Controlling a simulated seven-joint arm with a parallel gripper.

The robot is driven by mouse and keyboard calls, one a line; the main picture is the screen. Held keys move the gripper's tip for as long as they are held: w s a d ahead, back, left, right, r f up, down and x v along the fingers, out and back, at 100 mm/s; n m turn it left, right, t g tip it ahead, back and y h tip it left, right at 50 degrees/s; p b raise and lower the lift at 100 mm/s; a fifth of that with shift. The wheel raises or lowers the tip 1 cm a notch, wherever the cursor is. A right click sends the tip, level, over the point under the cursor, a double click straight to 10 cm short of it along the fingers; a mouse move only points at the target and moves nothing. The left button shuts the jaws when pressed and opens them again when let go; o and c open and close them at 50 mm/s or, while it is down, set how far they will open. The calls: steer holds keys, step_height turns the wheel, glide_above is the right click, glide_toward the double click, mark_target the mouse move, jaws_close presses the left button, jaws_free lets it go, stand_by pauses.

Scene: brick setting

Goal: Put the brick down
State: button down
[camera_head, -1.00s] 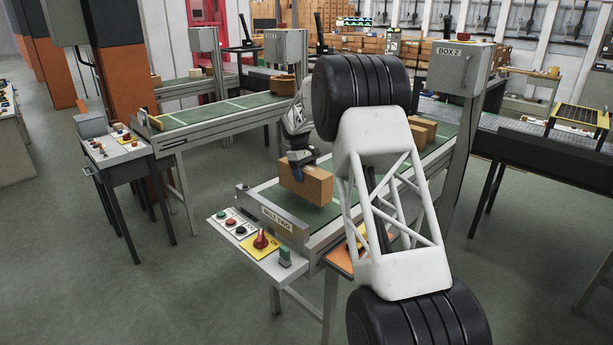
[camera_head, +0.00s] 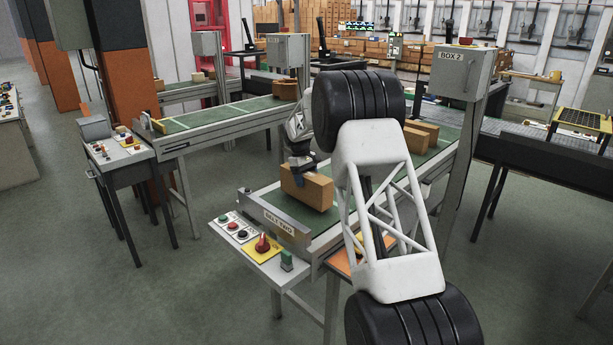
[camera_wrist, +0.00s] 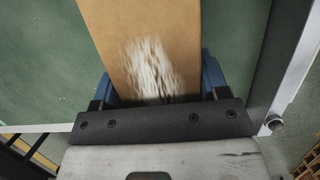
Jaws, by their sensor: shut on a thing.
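The brick (camera_head: 309,189) is a tan block at the near end of the green belt marked BELT TWO (camera_head: 283,205). My gripper (camera_head: 300,172) comes down on it from above and is shut on it. In the wrist view the brick (camera_wrist: 140,30) lies between the two blue fingers of my gripper (camera_wrist: 158,78), with a pale, worn patch on its face. The green belt (camera_wrist: 40,70) shows on both sides of it. The brick looks very low over the belt; I cannot tell whether its underside touches.
More bricks (camera_head: 418,134) stand farther along the same belt, partly behind my arm. A metal end plate (camera_head: 270,219) closes the near end of the belt. A control panel with buttons and a red knob (camera_head: 262,243) sits in front. Bare belt lies left of the brick.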

steer(key=shift+f, duration=0.9)
steer(key=shift+f, duration=0.1)
steer(key=shift+c, duration=0.7)
jaws_free()
steer(key=shift+f, duration=0.15)
steer(key=v, duration=1.2)
